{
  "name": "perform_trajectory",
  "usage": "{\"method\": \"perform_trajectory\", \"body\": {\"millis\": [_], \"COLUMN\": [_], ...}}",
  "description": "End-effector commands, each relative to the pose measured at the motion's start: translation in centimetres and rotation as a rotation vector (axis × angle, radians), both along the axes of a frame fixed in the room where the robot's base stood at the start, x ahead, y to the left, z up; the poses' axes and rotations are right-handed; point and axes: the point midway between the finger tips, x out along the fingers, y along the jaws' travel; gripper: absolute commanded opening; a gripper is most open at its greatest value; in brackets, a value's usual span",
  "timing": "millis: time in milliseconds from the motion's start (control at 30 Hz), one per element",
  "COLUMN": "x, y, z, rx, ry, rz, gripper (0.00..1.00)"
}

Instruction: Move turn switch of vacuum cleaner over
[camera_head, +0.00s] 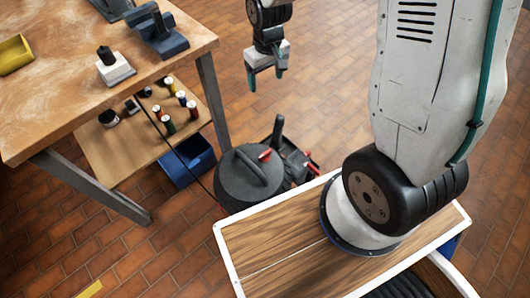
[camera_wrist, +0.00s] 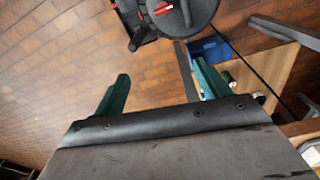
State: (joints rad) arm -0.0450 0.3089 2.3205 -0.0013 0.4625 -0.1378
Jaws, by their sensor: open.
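The vacuum cleaner (camera_head: 238,186) is a dark grey round drum with a handle on its lid, standing on the tiled floor. A small red part (camera_head: 265,155), which looks like the turn switch, sits at its lid's edge; it also shows in the wrist view (camera_wrist: 162,8). The vacuum cleaner is cut off at the top edge of the wrist view (camera_wrist: 190,15). My gripper (camera_head: 266,77) is open and empty, high above the floor and apart from the vacuum cleaner. Its two green fingers (camera_wrist: 160,88) point towards the floor in the head view.
A wooden workbench (camera_head: 90,90) stands at left, with a vise (camera_head: 160,35) and a yellow tray (camera_head: 15,54) on top. Its lower shelf (camera_head: 105,152) holds several spools. A blue bin (camera_head: 188,162) and a bench leg (camera_head: 214,100) are close to the vacuum cleaner. A thin cord runs beside it.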

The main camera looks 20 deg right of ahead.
Motion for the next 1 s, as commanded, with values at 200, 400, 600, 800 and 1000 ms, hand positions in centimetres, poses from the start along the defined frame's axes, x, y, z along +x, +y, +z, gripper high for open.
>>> {"method": "perform_trajectory", "body": {"millis": [200,400,600,800,1000], "x": [1.4,0.3,-1.6,-2.4,-2.5], "y": [0.8,1.3,1.4,1.4,1.4], "z": [-11.6,-21.7,-28.2,-30.7,-33.4], "rx": [-0.002,-0.004,-0.004,-0.005,-0.005], "ry": [0.031,0.045,0.05,0.051,0.051], "rz": [0.051,0.094,0.121,0.131,0.131], "gripper": [0.75,0.75,0.75,0.75,0.75]}}
